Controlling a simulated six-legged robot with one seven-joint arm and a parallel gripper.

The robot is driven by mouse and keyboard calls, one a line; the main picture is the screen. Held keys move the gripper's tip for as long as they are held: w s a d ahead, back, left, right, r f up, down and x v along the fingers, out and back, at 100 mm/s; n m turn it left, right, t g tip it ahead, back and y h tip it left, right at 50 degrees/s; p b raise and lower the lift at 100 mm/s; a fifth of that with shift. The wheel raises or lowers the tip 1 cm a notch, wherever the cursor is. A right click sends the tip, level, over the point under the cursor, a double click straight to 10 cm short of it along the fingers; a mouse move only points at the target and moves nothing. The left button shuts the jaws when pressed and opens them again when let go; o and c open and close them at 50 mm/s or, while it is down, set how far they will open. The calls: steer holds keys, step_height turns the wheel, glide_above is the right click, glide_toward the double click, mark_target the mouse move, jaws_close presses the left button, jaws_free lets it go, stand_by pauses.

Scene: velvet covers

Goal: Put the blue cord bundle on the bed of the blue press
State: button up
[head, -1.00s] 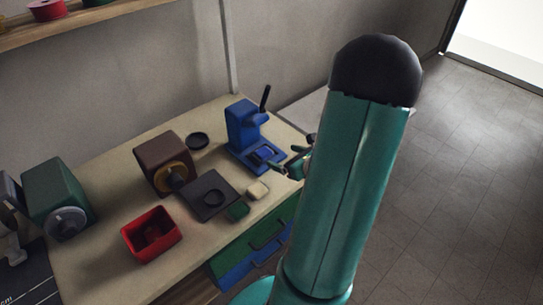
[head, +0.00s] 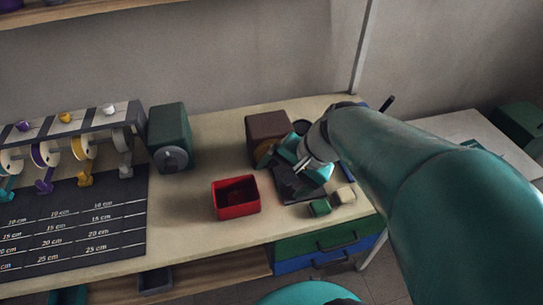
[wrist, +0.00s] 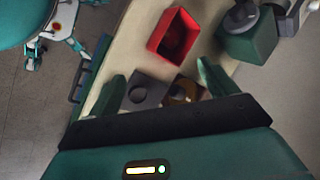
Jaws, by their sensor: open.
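The blue press is almost wholly hidden behind my arm in the head view; its black lever (head: 387,103) and a blue strip (head: 347,172) show. Its bed cannot be seen now. I cannot make out a blue cord bundle in either current view. My gripper (head: 305,163) is over the dark plate (head: 287,193), in front of the brown machine (head: 268,127). In the wrist view my gripper (wrist: 163,82) has its two teal fingers spread wide, with nothing between them. The dark plate (wrist: 143,92) lies below, between the fingers in that view.
A red bin (head: 236,197) stands left of the plate, and a green machine (head: 168,138) behind it. Green (head: 320,207) and cream (head: 344,195) blocks lie near the bench's front edge. A spool rack (head: 70,150) and black measuring mat (head: 75,225) fill the left.

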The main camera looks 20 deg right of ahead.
steer(key=s+a+r+n+t+h, duration=0.1)
steer(key=s+r+n+h, duration=0.3)
steer(key=n, duration=0.5)
steer(key=shift+s+a+r+t, duration=0.35)
steer(key=shift+a+r, duration=0.5)
steer(key=shift+r, duration=0.45)
steer(key=shift+s, duration=0.1)
